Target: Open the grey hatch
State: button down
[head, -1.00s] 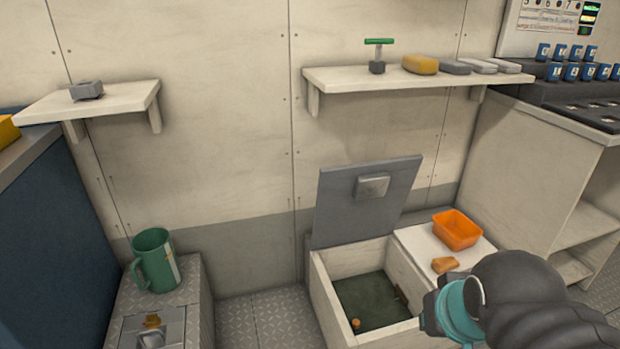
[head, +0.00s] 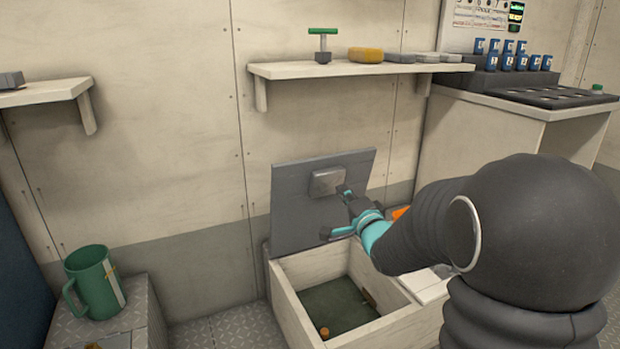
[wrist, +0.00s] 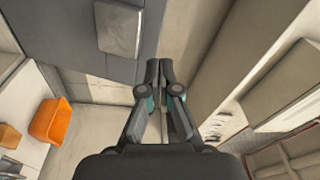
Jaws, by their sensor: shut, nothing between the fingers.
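The grey hatch (head: 288,205) stands raised at the back of the cream locker bin (head: 290,300), tilted back toward the wall. A square grey handle block (head: 328,181) sits on its face. In the wrist view the hatch (wrist: 70,28) and its block (wrist: 118,28) fill the top left. The bin stands open, with a dark green floor and a small orange item (head: 324,332) inside. My gripper (wrist: 160,72) is shut and empty. In the head view it is in front of the hatch, by the block's right side; I cannot tell whether they touch.
An orange tub (wrist: 50,122) stands right of the bin, mostly hidden by my arm in the head view. A green mug (head: 95,283) stands at the left. A wall shelf (head: 350,68) holds several items above the hatch. A counter (head: 520,100) is at the right.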

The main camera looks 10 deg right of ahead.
notch_tip(320, 180, down, 2)
jog(key=w+m+t+y, duration=0.1)
jog(key=y, duration=0.1)
send_near(312, 161)
jog(key=x, duration=0.7)
jog(key=shift+w+a+b, duration=0.1)
jog(key=shift+b, duration=0.2)
